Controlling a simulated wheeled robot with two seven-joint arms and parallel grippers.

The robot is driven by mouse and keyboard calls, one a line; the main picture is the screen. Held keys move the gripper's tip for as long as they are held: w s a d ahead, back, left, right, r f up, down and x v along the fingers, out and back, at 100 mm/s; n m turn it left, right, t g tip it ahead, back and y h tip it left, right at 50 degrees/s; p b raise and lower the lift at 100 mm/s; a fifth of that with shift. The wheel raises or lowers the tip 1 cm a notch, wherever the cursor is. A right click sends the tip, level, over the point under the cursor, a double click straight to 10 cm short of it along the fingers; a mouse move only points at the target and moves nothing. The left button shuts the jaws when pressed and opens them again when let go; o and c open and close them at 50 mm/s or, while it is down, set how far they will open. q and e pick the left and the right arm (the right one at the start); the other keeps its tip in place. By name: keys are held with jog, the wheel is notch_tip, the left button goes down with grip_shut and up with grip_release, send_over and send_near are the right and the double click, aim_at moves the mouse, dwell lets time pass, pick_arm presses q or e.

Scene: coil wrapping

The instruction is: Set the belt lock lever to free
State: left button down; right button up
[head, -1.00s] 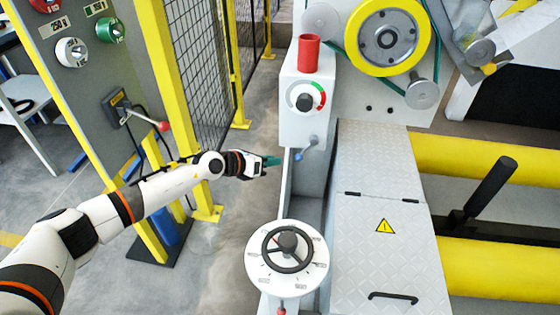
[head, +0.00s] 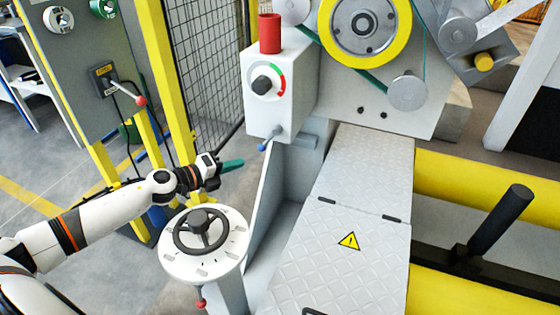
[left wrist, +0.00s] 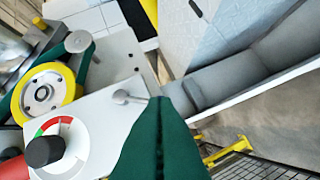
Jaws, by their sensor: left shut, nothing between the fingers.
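A small lever with a blue knob (head: 263,147) sticks out from the lower part of a white control box (head: 262,118); no label can be read on it. My left gripper (head: 234,164) is shut and empty, its green fingers pointing right, left of and slightly below the blue knob. They look apart in the head view. In the left wrist view the shut green fingers (left wrist: 161,105) stand in front of the box. A metal lever stub (left wrist: 126,97) shows beside their tips, and its knob is hidden. My right gripper is not in view.
A black dial (head: 262,85) and a red cylinder (head: 270,34) are on the box. A handwheel (head: 202,231) on a post stands below my left gripper. A red-knobbed lever (head: 140,100) is on the grey panel at left. A mesh fence (head: 205,60) stands behind.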

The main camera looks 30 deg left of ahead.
aim_at(269, 139)
pick_arm(q)
jog(key=x, duration=0.9)
jog(key=shift+w, duration=0.3)
jog(key=shift+f, duration=0.15)
